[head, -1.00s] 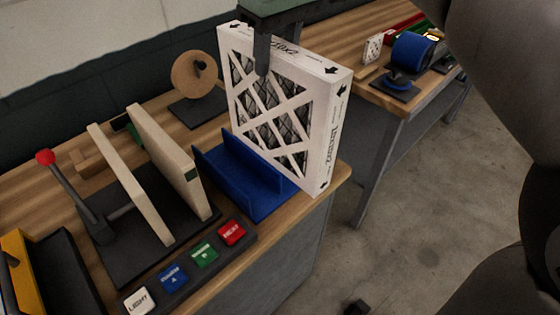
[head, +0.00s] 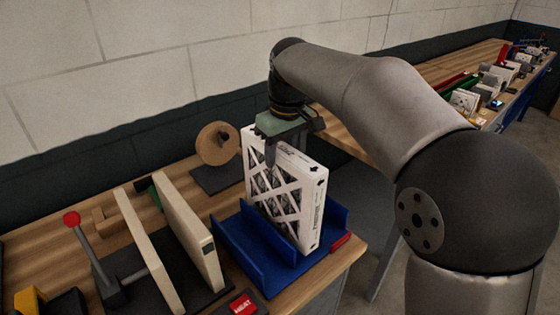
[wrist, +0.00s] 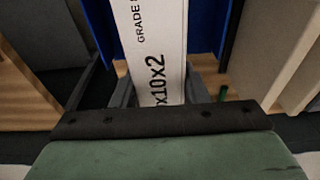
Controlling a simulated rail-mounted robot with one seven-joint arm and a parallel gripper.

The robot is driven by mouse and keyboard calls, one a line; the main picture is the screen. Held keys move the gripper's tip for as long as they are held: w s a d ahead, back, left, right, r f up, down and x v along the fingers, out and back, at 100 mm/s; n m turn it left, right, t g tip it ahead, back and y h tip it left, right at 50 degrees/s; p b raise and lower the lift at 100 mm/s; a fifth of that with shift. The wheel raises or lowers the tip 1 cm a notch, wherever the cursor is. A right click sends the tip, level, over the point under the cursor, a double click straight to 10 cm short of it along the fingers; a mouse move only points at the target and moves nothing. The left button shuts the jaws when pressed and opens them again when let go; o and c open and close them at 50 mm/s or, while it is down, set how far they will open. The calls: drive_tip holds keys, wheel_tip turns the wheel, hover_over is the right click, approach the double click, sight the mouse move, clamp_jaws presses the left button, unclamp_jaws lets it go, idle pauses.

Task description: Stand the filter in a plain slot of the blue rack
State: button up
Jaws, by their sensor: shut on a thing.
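The filter (head: 287,195), a white cardboard-framed panel with a lattice face, is upright in the blue rack (head: 248,262), between its middle divider and right wall. Its lower edge is hidden by the divider, so I cannot tell whether it touches the rack floor. A red piece (head: 341,241) shows at the rack's right end. My gripper (head: 285,149) is shut on the filter's top edge from above. In the wrist view, the filter's printed top (wrist: 157,45) lies between my fingers, with blue rack walls (wrist: 98,25) on both sides.
Left of the rack stand two cream panels (head: 187,232) on a dark base and a red-knobbed lever (head: 73,220). A round wooden disc (head: 216,144) on a stand is behind. A red button (head: 243,304) is in front. The bench edge is close on the right.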

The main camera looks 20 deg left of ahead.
sight(280, 189)
drive_tip(key=f, duration=0.2)
drive_tip(key=shift+w+a+f, duration=0.15)
drive_tip(key=shift+w+f, duration=0.1)
drive_tip(key=shift+f, duration=0.55)
drive_tip(key=shift+f, duration=0.2)
drive_tip(key=o, duration=1.3)
